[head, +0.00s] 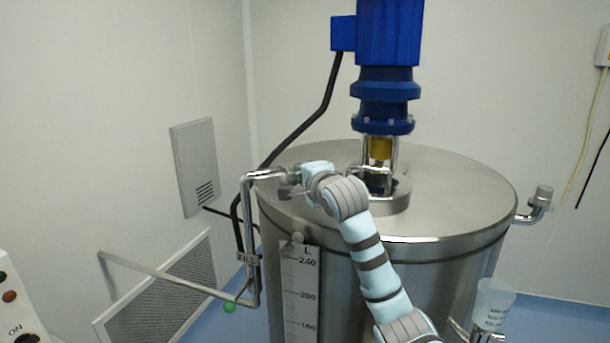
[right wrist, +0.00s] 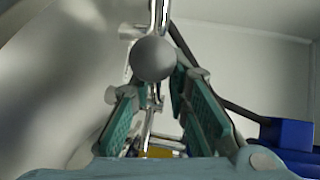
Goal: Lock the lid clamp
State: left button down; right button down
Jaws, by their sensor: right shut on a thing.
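My right gripper (head: 287,187) is at the left front edge of the steel tank lid (head: 455,185), its arm crossing in front of the tank. In the right wrist view, the teal-padded fingers (right wrist: 157,82) close around a grey ball knob (right wrist: 154,58), seen between the fingertips. I take this knob as the lid clamp's handle; the clamp's body is not clearly visible. My left gripper is not in view.
A bent steel fill pipe (head: 250,215) stands close left of my right gripper. The blue mixer motor (head: 388,35) rises from the lid, with a black cable (head: 318,112) running left. A clear beaker (head: 493,305) is at the lower right.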

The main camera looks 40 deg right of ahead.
jog(key=shift+s+f+n+y, duration=0.3)
jog(key=shift+f+n+y, duration=0.25)
jog(key=shift+n+y, duration=0.4)
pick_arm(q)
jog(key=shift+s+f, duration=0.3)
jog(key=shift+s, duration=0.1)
pick_arm(e)
jog(key=shift+s+d+n+y, duration=0.1)
jog(key=shift+s+n+y, duration=0.15)
jog(key=shift+n+y, duration=0.55)
jog(key=shift+s+d+n+y, duration=0.1)
jog(key=shift+s+n+y, duration=0.15)
jog(key=shift+y, duration=0.9)
jog(key=shift+a, duration=0.1)
jog(key=c, duration=1.8)
grip_release()
jog(key=o, duration=0.5)
jog(key=shift+w+a+r, duration=0.1)
jog(key=shift+w+a, duration=0.15)
jog(key=shift+a, duration=0.1)
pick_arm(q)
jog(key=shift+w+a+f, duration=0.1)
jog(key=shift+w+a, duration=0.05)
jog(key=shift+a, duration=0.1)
